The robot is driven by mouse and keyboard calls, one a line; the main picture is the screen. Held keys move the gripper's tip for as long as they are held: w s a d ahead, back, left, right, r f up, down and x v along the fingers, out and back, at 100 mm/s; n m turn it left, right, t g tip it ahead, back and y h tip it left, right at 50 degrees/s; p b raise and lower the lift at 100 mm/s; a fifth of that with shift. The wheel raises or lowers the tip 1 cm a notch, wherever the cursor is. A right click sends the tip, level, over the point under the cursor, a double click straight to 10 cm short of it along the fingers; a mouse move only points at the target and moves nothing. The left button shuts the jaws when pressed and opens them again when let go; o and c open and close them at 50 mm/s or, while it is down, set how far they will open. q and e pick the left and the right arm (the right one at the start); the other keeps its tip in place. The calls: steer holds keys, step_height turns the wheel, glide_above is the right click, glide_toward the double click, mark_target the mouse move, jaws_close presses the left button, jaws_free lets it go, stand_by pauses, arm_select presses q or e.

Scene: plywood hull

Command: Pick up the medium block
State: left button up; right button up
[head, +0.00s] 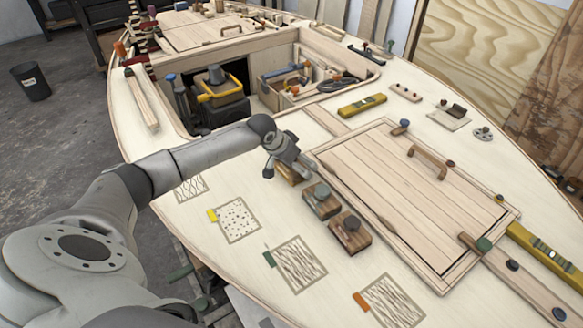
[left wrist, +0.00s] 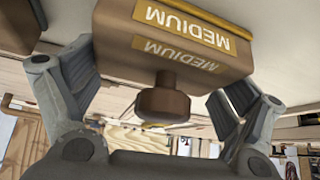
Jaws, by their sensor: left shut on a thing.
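The medium block is a brown block with a dark round knob and a yellow strip reading MEDIUM. In the left wrist view the medium block (left wrist: 165,65) sits between my two fingers, its knob pointing toward the palm. My left gripper (head: 289,161) is shut on it. In the head view the medium block (head: 285,175) shows partly under the gripper, its knob hidden. I cannot tell whether it is clear of the deck. Two similar knobbed blocks stand beside it: a greenish-topped block (head: 321,208) and a brown block (head: 350,239). My right gripper is not in view.
A planked hatch (head: 410,195) with a handle lies right of the blocks. Patterned patches (head: 238,220) with coloured tags mark the near deck. An open well (head: 240,118) behind my gripper holds a yellow-and-black machine (head: 219,92). A yellow level (head: 362,105) lies farther back.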

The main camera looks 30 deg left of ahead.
mark_target(288, 169)
arm_select(q)
steer(key=shift+r, duration=0.5)
step_height(288, 169, up, 2)
steer(key=shift+r+b, duration=0.2)
steer(key=shift+b, duration=0.15)
steer(key=v, duration=0.4)
steer(key=s+v, duration=0.1)
steer(key=v, duration=0.1)
steer(key=shift+d+f, duration=0.2)
steer(key=s+r, duration=0.1)
steer(key=s, duration=0.2)
steer(key=s+r+b, duration=0.1)
steer(key=s+r, duration=0.1)
steer(key=s, duration=0.1)
steer(key=s+r, duration=0.2)
steer(key=s, duration=0.1)
steer(key=shift+s+d+b, duration=0.1)
steer(key=shift+s+b, duration=0.2)
steer(key=shift+s, duration=0.1)
